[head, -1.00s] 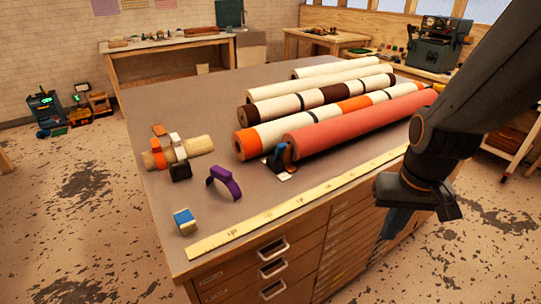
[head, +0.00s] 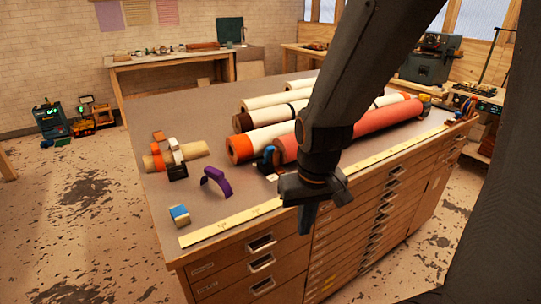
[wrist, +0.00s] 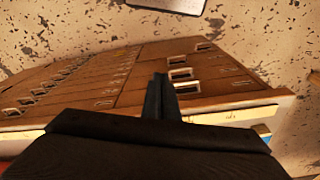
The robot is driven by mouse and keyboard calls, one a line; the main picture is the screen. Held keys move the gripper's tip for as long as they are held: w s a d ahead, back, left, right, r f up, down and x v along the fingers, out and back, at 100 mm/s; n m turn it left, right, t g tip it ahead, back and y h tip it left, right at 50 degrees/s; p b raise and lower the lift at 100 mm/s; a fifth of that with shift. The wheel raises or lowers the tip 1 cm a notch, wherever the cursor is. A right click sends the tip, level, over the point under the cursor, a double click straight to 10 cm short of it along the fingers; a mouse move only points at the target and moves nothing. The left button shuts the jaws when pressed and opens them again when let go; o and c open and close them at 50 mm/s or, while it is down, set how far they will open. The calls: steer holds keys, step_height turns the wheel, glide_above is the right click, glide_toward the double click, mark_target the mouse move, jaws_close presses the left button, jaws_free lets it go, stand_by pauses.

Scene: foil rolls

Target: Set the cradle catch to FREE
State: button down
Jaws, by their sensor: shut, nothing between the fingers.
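The red roll (head: 370,132) lies along the table top, its near end partly behind my arm. At its near end stands a small dark and blue piece (head: 268,157), probably the cradle catch, with a white label (head: 272,178) on the table in front of it. Its setting is too small to read. My gripper (head: 308,222) points down in front of the table's front edge, to the right of and nearer than the blue piece, apart from it. It is shut and empty. In the wrist view my closed fingers (wrist: 160,97) show against the drawer fronts; the catch is not seen there.
A yellow ruler strip (head: 225,224) runs along the front edge. A purple arch (head: 216,182), a blue and cream block (head: 179,215) and a tan roll with orange, white and black bands (head: 192,155) lie at left. Other rolls (head: 262,118) lie behind the red one.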

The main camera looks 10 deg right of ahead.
mark_target(267, 156)
steer(key=w+d+r+m+t+y, duration=0.1)
steer(key=w+r+m+t, duration=0.2)
steer(key=m, duration=1.3)
steer(key=w+d+r+m+t+y, duration=0.1)
steer(key=w+r+m+t, duration=0.2)
steer(key=w+r+m, duration=0.4)
steer(key=w+m, duration=0.5)
steer(key=m, duration=0.4)
steer(key=shift+w+d, duration=0.3)
steer(key=shift+d, duration=0.1)
steer(key=shift+f+b, duration=0.1)
steer(key=shift+b, duration=0.2)
steer(key=b+x, duration=0.4)
steer(key=x, duration=0.5)
steer(key=shift+w+a+f, duration=0.1)
steer(key=shift+a+f, duration=0.1)
steer(key=shift+f, duration=0.05)
steer(key=shift+w+a+r+p, duration=0.15)
steer(key=shift+w+r+p, duration=0.05)
steer(key=shift+w+p, duration=0.25)
steer(key=shift+w+a+r+p, duration=0.15)
steer(key=shift+w+r+p, duration=0.15)
steer(key=shift+w, duration=0.25)
steer(key=shift+w+a+r+p, duration=0.15)
steer(key=shift+w+p, duration=0.15)
steer(key=shift+w+a+r+p, duration=0.15)
steer(key=shift+w+p, duration=0.15)
steer(key=shift+w, duration=0.3)
